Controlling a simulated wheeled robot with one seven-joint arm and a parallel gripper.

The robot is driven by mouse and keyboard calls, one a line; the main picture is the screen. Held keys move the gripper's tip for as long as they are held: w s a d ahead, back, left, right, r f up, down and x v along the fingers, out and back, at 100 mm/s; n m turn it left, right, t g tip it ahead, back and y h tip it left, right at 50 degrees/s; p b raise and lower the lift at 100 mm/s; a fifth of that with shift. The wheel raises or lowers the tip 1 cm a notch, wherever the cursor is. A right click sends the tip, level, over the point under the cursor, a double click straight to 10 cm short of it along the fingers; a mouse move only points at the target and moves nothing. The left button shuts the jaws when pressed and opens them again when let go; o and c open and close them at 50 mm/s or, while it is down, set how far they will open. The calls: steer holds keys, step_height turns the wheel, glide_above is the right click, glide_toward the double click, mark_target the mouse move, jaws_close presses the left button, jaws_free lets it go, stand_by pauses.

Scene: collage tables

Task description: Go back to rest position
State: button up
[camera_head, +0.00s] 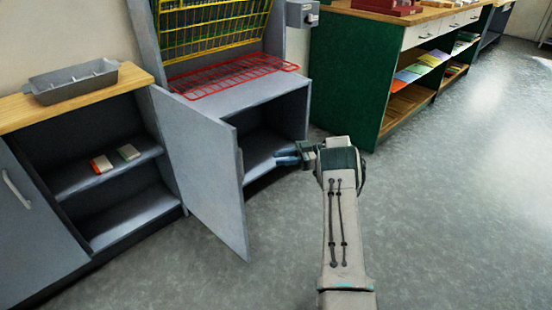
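My gripper (287,155) is at the end of my arm, which reaches forward from the bottom right of the picture. Its bluish fingers point left, in front of the open grey cabinet (290,102) near the right side of its opening. I see nothing held between the fingers, but they are small and seen from behind, so I cannot tell how far apart they are. The grey cabinet door (207,165) stands swung open to the left of my gripper, with a visible gap between them.
A red wire rack (232,76) lies on the cabinet top, below a yellow wire grid (208,27). A grey tray (75,82) sits on the left wooden top. A green shelf unit (352,75) stands right of the cabinet. The floor (455,205) to the right is clear.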

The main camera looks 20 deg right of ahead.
stand_by(0.3)
steer(key=w+a+r+m+t+h+p, duration=0.1)
steer(key=w+r+m+t+h+p, duration=0.35)
steer(key=r, duration=0.85)
steer(key=w+a+r+m+t+h+p, duration=0.15)
steer(key=w+r+t+p, duration=0.4)
steer(key=r, duration=0.75)
steer(key=s+d+r+m+t+h+p, duration=0.25)
steer(key=r+m+h, duration=0.2)
steer(key=r, duration=0.35)
steer(key=s+d+r+m+t+h+p, duration=0.1)
steer(key=s+r+m+t+h+p, duration=0.15)
steer(key=r+h, duration=0.45)
steer(key=s+a+m+g+p, duration=0.1)
steer(key=s+a+g+p, duration=0.3)
steer(key=s, duration=1)
steer(key=s+a+r+m+g+p, duration=0.1)
steer(key=s+a+g+p, duration=0.2)
steer(key=s, duration=1.2)
steer(key=s+a+m+g+p, duration=0.2)
steer(key=s+a+g+p, duration=0.2)
steer(key=s, duration=1)
steer(key=g+p, duration=0.2)
steer(key=p, duration=0.1)
steer(key=shift+s+a+r+g, duration=0.15)
steer(key=shift+s+a+g, duration=0.15)
steer(key=shift+s+g, duration=0.1)
steer(key=shift+h, duration=0.25)
